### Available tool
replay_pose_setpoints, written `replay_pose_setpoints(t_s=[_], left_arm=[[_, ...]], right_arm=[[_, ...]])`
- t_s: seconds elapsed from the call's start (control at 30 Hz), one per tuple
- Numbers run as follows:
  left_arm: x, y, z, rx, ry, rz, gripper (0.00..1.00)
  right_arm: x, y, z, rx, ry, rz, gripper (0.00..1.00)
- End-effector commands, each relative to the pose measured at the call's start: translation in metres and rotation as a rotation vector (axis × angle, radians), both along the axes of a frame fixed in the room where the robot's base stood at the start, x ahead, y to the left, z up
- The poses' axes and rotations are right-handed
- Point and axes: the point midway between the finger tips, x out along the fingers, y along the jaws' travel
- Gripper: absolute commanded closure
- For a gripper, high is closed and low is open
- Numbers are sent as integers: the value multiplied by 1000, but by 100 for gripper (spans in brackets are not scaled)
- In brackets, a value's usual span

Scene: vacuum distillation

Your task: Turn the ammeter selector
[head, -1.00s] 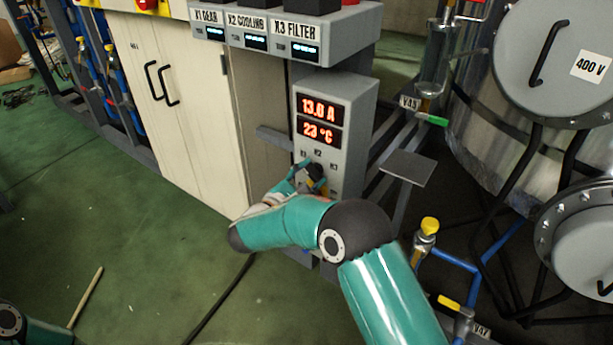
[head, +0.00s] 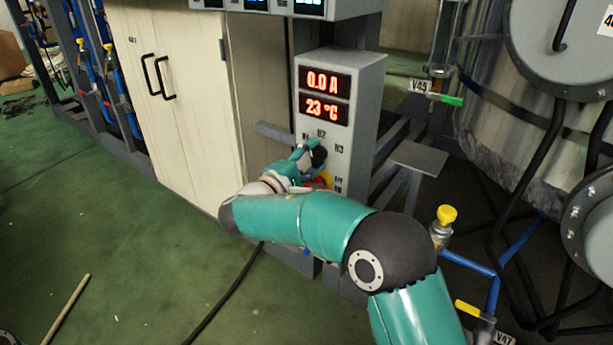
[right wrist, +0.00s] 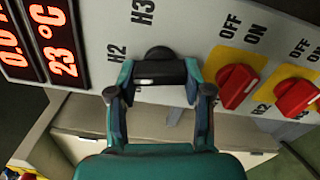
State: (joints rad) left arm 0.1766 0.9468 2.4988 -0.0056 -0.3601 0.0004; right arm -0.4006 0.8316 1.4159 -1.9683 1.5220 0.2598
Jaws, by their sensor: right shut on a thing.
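The ammeter panel (head: 366,95) is a grey upright box with red displays reading 0.0 A and 23 °C. Below the displays are the labels H1, H2 and H3. The black selector knob (head: 319,155) sits under H2; it also shows in the right wrist view (right wrist: 158,55). My right gripper (head: 312,157) is at the knob, its two fingers on either side of it and shut on it in the right wrist view (right wrist: 158,75). The gripper hides part of the knob in the head view. My left gripper is not in view.
Red OFF/ON switches (right wrist: 238,85) on yellow plates sit close beside my right gripper. A cream cabinet (head: 170,110) stands left of the panel. A grey plate (head: 418,157), a yellow-topped valve (head: 444,220) and a large metal vessel stand right.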

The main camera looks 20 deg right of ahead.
Motion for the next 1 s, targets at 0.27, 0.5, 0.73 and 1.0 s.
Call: replay_pose_setpoints(t_s=[0.27, 0.5, 0.73, 1.0], left_arm=[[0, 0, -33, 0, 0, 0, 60], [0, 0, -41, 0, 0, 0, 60], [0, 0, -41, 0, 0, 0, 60], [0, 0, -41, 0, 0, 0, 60]], right_arm=[[-1, -6, -4, 109, -133, -15, 85], [-1, -6, -2, 149, -185, -16, 85], [-1, -5, -1, 156, -193, -16, 85], [-1, -5, -1, 155, -191, -16, 42]])
